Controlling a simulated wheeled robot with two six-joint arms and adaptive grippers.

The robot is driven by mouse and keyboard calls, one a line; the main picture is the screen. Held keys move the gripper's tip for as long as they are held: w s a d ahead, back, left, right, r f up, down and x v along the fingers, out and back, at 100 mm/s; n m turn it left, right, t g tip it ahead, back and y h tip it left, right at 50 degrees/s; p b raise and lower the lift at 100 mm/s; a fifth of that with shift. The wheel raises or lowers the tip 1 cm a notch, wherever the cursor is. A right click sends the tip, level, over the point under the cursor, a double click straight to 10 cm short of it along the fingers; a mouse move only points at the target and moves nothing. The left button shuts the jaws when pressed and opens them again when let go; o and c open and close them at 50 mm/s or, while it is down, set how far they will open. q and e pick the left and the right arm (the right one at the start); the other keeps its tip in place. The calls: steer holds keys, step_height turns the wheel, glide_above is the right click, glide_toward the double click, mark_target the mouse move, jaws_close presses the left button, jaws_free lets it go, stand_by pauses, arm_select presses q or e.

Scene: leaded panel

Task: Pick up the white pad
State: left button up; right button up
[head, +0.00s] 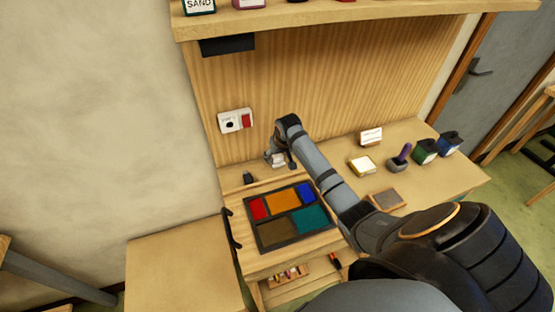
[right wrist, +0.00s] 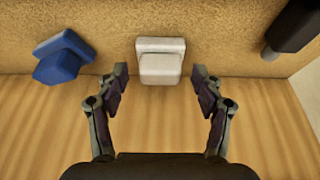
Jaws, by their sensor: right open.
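The white pad (right wrist: 160,62) is a small pale block with a wider back part, in the upper middle of the right wrist view. My right gripper (right wrist: 160,76) is open, with one finger on each side of the pad's near end. Gaps show between both fingers and the pad. In the head view my right gripper (head: 281,160) is at the back of the bench, behind the leaded panel (head: 287,216). A pale shape is there too, but I cannot tell pad from gripper. My left gripper is not in view.
In the right wrist view a blue block (right wrist: 62,58) lies left of the pad and a dark object (right wrist: 292,28) is at upper right. In the head view, a cream block (head: 362,166), a purple-handled tool (head: 402,156) and green and blue containers stand right of my arm.

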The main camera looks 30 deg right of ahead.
mark_target(278, 157)
steer(key=c, duration=1.2)
steer(key=shift+c, duration=0.2)
steer(key=shift+r, duration=0.25)
step_height(278, 157, up, 3)
steer(key=shift+f+b, duration=0.2)
steer(key=shift+b, duration=0.8)
steer(key=s+a+r+b, duration=0.2)
steer(key=s+a+r, duration=0.2)
steer(key=s+r, duration=0.6)
steer(key=shift+s+a, duration=0.2)
steer(key=shift+s, duration=1.5)
